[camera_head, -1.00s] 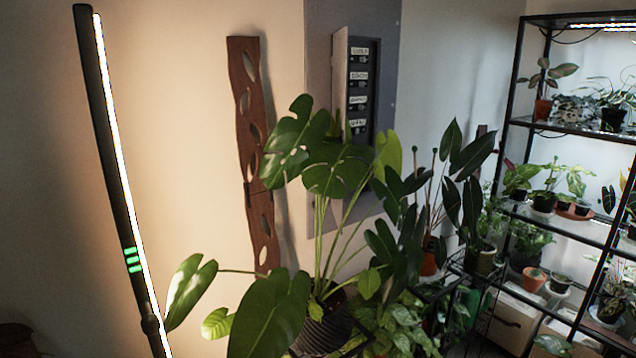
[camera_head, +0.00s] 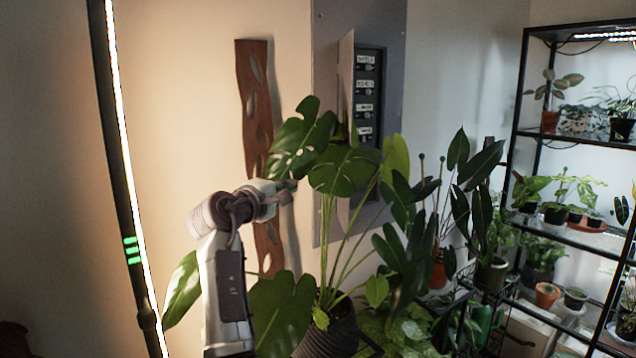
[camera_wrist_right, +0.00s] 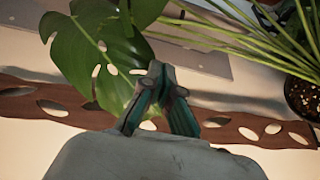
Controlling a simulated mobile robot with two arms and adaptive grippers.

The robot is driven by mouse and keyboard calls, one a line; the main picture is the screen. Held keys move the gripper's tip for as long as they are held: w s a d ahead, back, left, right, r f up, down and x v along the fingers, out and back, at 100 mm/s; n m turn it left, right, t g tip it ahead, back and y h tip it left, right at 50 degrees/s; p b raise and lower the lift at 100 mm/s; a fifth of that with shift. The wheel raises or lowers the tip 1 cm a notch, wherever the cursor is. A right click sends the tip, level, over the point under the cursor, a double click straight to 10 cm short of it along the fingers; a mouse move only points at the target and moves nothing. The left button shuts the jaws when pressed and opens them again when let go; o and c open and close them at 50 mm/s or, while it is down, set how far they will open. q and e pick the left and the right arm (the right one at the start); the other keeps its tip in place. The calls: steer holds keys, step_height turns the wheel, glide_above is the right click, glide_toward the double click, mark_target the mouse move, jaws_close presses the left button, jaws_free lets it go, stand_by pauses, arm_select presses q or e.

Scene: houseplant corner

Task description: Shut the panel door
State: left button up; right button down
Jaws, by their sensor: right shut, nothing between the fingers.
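The panel door (camera_head: 346,75) stands open in the head view, swung out from the left side of the panel box and seen nearly edge-on. The box interior (camera_head: 366,105) shows labelled switches. My right gripper (camera_head: 290,187) is below and left of the door, in front of the wooden wall strip and next to a monstera leaf, apart from the door. In the right wrist view my gripper (camera_wrist_right: 158,76) is shut and empty, with a large leaf (camera_wrist_right: 90,55) beyond it. My left gripper is not in view.
The potted monstera (camera_head: 325,330) stands in front of the panel, its stems and leaves close to my right arm. A carved wooden strip (camera_head: 254,110) hangs left of the panel. A lit light pole (camera_head: 128,200) stands at left. A plant shelf (camera_head: 520,130) is at right.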

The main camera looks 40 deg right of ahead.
steer(key=s+d+p+x, duration=0.1)
steer(key=p+x, duration=0.3)
steer(key=x, duration=0.8)
steer(key=shift+s+d, duration=0.35)
steer(key=shift+s, duration=0.35)
